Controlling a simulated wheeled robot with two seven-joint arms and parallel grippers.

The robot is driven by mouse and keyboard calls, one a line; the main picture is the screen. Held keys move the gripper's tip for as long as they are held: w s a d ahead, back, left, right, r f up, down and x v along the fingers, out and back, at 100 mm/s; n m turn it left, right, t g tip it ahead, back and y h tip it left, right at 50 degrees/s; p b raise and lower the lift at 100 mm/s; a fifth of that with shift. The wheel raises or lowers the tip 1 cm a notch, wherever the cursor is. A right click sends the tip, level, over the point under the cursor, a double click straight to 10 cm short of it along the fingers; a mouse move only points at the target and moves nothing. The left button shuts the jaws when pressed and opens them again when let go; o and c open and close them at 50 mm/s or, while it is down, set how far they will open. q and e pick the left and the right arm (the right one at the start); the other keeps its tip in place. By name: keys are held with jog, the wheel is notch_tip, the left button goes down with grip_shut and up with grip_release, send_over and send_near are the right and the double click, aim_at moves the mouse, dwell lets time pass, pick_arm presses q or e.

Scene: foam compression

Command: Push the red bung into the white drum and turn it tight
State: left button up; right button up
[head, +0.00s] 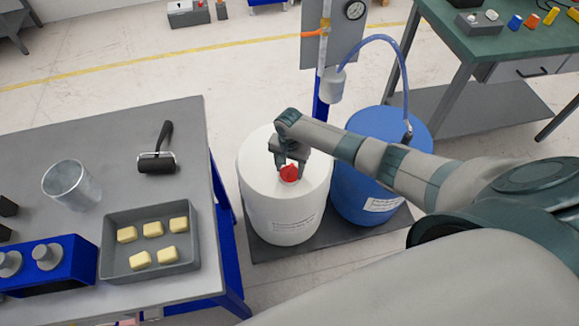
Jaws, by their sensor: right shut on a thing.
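The white drum (283,215) stands upright on a dark base between the grey table and the blue drum. The red bung (290,173) is at the top of the white drum, near the middle of its lid. My right gripper (289,166) reaches in from the right and points down, with its fingers shut on the red bung. The fingers partly cover the bung, and I cannot tell how deep it sits in the opening. My left gripper is not in view.
A blue drum (362,190) with a hose (385,40) stands close on the right, below my right arm. The grey table (95,160) at left holds a tray (190,263) of yellow blocks, a roller (157,160) and a clear beaker (69,184). A green-topped bench (510,38) is at upper right.

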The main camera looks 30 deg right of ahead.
jog(key=m+p, duration=0.3)
jog(key=m, duration=0.1)
jog(key=shift+a+r+m+p, duration=0.1)
jog(key=shift+r+m+p, duration=0.05)
jog(key=shift+m+p, duration=0.2)
jog(key=shift+m, duration=0.25)
jog(key=shift+f, duration=0.2)
jog(key=shift+r+m+p, duration=0.1)
jog(key=shift+m+p, duration=0.35)
jog(key=shift+m, duration=0.05)
jog(key=o, duration=1.2)
jog(key=shift+r, duration=0.1)
